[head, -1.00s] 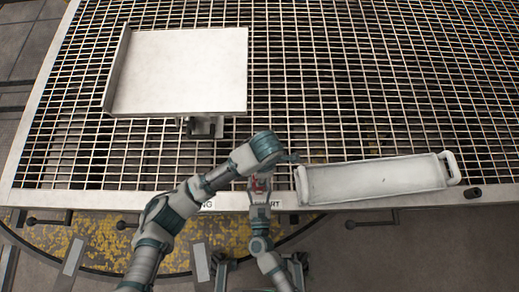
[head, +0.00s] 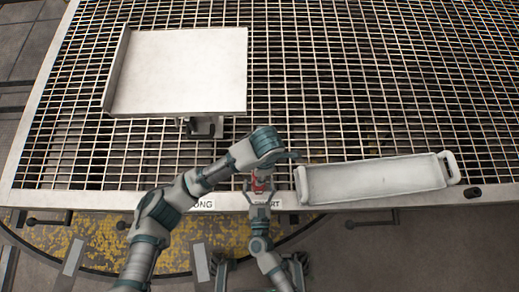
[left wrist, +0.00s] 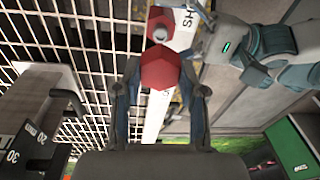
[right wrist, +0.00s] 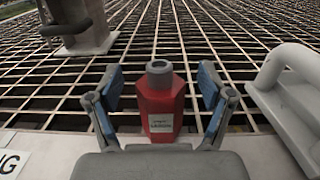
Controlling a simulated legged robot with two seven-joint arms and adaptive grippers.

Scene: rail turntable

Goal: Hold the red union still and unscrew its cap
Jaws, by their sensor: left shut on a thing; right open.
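The red union body (head: 260,185) is upright at the near edge of the grating. In the right wrist view the body (right wrist: 160,115) shows a white label and a bare grey neck on top. My right gripper (right wrist: 160,88) is open, its blue-padded fingers on both sides of the body with gaps. My left gripper (left wrist: 163,85) is shut on a red hexagonal cap (left wrist: 160,68). Beyond the cap, the left wrist view shows the union body (left wrist: 158,20) with its round grey neck; the cap looks apart from it. In the head view my left wrist hides the left fingers.
A grey tray with handles (head: 375,178) lies right of the union. A white plate (head: 180,70) on a stand is at the back left. A small dark cylinder (head: 474,192) sits at the right edge. The grating (head: 380,80) behind is clear.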

